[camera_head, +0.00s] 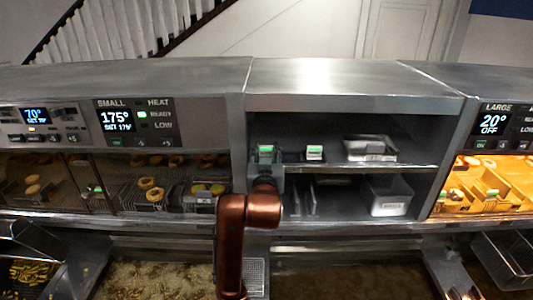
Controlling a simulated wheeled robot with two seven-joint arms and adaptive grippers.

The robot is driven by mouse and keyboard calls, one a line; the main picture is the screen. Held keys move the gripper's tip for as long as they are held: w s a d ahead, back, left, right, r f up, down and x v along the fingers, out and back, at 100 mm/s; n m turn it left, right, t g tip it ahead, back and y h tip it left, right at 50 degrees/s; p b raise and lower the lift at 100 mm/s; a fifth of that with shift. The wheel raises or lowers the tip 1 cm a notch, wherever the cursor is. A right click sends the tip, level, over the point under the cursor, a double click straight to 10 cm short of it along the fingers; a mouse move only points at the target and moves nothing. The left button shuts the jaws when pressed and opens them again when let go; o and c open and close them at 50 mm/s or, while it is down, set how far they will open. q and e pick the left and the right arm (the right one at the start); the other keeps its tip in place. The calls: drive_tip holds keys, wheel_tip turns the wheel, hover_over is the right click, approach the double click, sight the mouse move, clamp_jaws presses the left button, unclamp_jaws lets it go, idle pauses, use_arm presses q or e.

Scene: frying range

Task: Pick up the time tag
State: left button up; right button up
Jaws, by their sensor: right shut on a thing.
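A small white time tag (266,149) with a green band stands at the left end of the upper shelf opening. My right gripper (266,161) is at the tag, reaching in from below, and is shut on it. The gripper's fingers are small and dark here, and the tag's lower part is hidden. A second, similar tag (314,152) stands on the same shelf just to the right, apart from the gripper. My left gripper is not in view.
A metal tray (370,148) sits on the upper shelf at right. A light bin (391,196) and upright thin pieces stand on the lower shelf. The cubby has a left side wall close to the gripper. Frying vats lie below in front.

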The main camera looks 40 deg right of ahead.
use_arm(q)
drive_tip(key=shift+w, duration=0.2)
use_arm(e)
drive_tip(key=shift+r, duration=0.55)
wheel_tip(320, 180, up, 2)
drive_tip(key=shift+r+b, duration=0.2)
drive_tip(key=shift+b, duration=0.15)
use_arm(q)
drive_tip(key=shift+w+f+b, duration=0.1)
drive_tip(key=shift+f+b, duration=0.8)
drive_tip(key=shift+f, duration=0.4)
use_arm(e)
drive_tip(key=s+a+r, duration=0.9)
drive_tip(key=a, duration=0.1)
drive_tip(key=shift+s+a+r, duration=0.15)
drive_tip(key=shift+s+r, duration=0.1)
